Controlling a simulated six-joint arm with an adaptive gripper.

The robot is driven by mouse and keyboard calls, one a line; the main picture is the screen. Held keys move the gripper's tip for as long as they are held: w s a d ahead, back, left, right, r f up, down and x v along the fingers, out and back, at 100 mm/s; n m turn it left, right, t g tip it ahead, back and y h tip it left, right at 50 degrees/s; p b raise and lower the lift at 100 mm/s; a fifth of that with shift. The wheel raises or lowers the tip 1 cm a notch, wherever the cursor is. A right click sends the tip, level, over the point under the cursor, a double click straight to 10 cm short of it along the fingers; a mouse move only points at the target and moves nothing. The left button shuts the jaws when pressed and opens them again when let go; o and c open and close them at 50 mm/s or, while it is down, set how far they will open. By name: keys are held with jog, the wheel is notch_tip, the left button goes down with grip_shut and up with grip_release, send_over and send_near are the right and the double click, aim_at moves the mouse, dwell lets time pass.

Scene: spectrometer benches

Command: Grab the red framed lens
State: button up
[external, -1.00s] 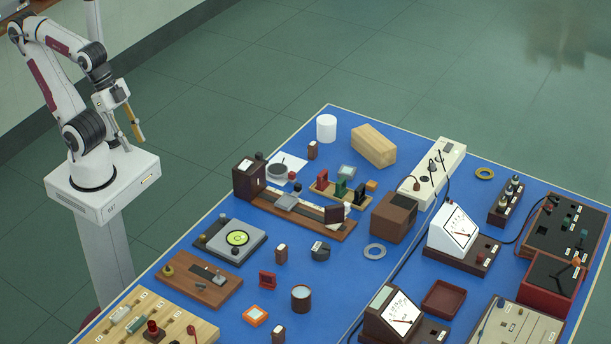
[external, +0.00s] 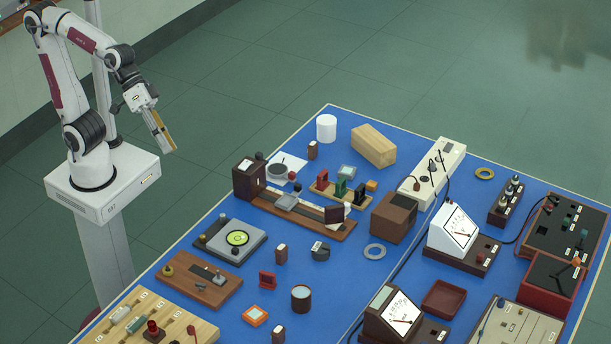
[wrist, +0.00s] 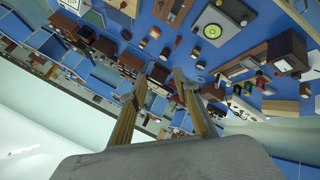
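Another small red piece (external: 322,187) stands in a wooden rack farther back. My gripper (external: 171,147) is in the air left of the bench, well apart from both. The wrist view shows my gripper's two tan fingers (wrist: 160,76) spread with a gap and nothing between them. The lens is hard to pick out there.
A grey plate with a green disc (external: 236,238) lies behind. Bare blue surface surrounds the red piece.

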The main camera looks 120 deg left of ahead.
jog(key=w+a+r+n+t+y, duration=0.1)
jog(key=w+a+r+n+t, duration=0.1)
jog(key=w+n, duration=0.5)
jog(key=w+a+r+n+t+y, duration=0.1)
jog(key=w+a+n, duration=0.25)
jog(key=w, duration=0.75)
jog(key=w+a+f+n+y, duration=0.2)
jog(key=w+a+n, duration=0.4)
jog(key=w+a+f+n+y, duration=0.3)
jog(key=w+a+n, duration=0.2)
jog(key=w+n, duration=0.1)
jog(key=n+g+y, duration=0.7)
jog(key=n, duration=1.1)
send_over(320, 178)
jog(key=w+d, duration=0.7)
jog(key=d, duration=0.2)
notch_tip(320, 178, down, 19)
jog(key=s+a+f+n+g, duration=0.1)
jog(key=s+f, duration=0.1)
jog(key=s+a+f+n+g, duration=0.1)
jog(key=s+f+n+g, duration=0.1)
jog(key=f, duration=0.1)
jog(key=s+a+f+n+g+y, duration=0.1)
jog(key=s+f+n, duration=0.1)
jog(key=shift+f, duration=0.4)
jog(key=shift+s+a+f+n+g, duration=0.15)
jog(key=shift+s+f+n+g, duration=0.25)
jog(key=shift+s+f+n, duration=0.1)
jog(key=shift+r, duration=0.1)
jog(key=shift+a, duration=0.15)
